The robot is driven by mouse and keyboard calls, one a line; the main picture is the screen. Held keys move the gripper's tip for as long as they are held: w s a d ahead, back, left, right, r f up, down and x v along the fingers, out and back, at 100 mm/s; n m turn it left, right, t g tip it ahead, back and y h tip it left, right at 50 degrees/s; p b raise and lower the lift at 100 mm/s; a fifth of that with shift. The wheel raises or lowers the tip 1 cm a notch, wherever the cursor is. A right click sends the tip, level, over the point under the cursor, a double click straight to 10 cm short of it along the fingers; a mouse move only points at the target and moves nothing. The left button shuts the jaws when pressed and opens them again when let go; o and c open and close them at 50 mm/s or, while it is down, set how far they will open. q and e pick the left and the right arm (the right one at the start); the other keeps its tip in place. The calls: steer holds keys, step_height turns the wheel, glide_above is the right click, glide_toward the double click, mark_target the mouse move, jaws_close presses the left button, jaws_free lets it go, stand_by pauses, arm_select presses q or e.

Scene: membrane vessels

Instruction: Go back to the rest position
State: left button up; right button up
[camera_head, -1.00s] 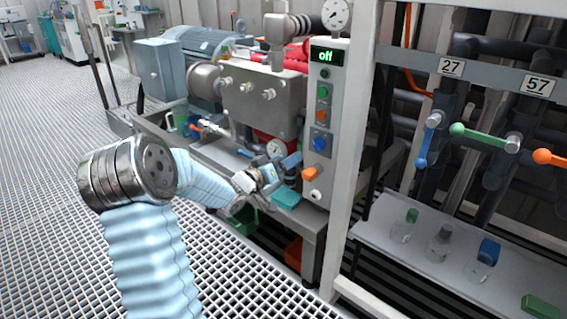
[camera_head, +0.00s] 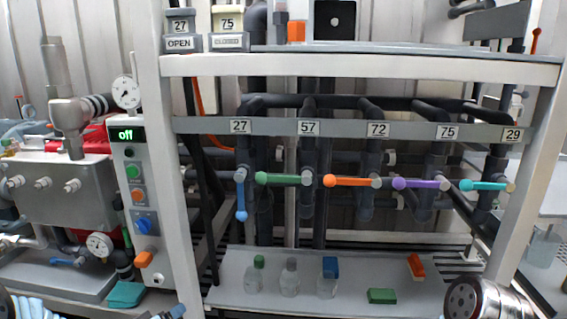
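Only small parts of my arms show, along the bottom edge. A bit of my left arm's pale blue sleeve is in the bottom left corner. The tip of what looks like my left gripper (camera_head: 172,313) shows at the bottom edge, below the control panel (camera_head: 150,195); its fingers are mostly cut off, so I cannot tell if it is open or shut. A metal joint of my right arm is at the bottom right; my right gripper is out of view. The panel display reads "off".
A rack holds valves labelled 27 to 29. The blue handle (camera_head: 241,200) points down; the green (camera_head: 285,179), orange (camera_head: 348,181), purple (camera_head: 415,184) and teal (camera_head: 483,186) handles lie level. Several bottles and two loose blocks sit on the lower shelf (camera_head: 228,287).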

arm_select(q)
steer(key=s+d+f+m+g+h, duration=0.2)
steer(key=s+d+f+g, duration=0.4)
steer(key=s+d+f, duration=0.7)
steer(key=s+d+f+m+g, duration=0.1)
steer(key=s+d+f+g, duration=0.2)
steer(key=s, duration=0.3)
steer(key=s+d+f+m+g, duration=0.1)
steer(key=s+d+f+g, duration=0.1)
steer(key=s, duration=0.4)
steer(key=d+f, duration=0.1)
steer(key=d, duration=0.1)
steer(key=shift+s+d+f+g, duration=0.3)
steer(key=shift+d+f+g, duration=0.05)
steer(key=shift+g, duration=0.05)
